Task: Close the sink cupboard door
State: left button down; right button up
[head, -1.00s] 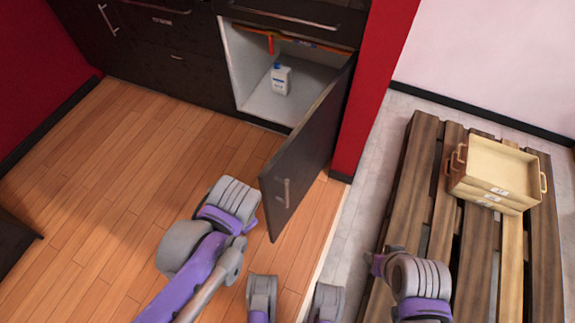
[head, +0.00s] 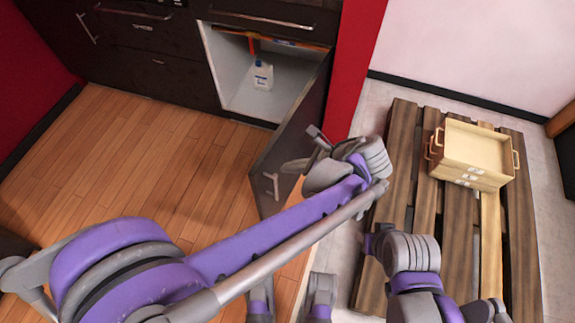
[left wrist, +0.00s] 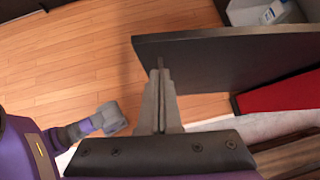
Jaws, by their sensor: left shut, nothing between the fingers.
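The dark sink cupboard door (head: 295,125) stands wide open, swung out from the cupboard (head: 225,70). Its grey bar handle (head: 271,184) is low in the head view, near the door's free edge.
A white bottle (head: 263,75) stands inside the cupboard. A red wall (head: 352,70) borders it on the right. A wooden pallet (head: 398,150) carries stacked beige trays (head: 470,150). The wooden floor (head: 150,150) left of the door is clear.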

aim_at(263, 170)
pick_arm(q)
jog(key=b+x, duration=0.1)
jog(key=x, duration=0.6)
jog(key=shift+a+f+b, duration=0.2)
jog(key=shift+b, duration=0.1)
jog(key=shift+w+a, duration=0.1)
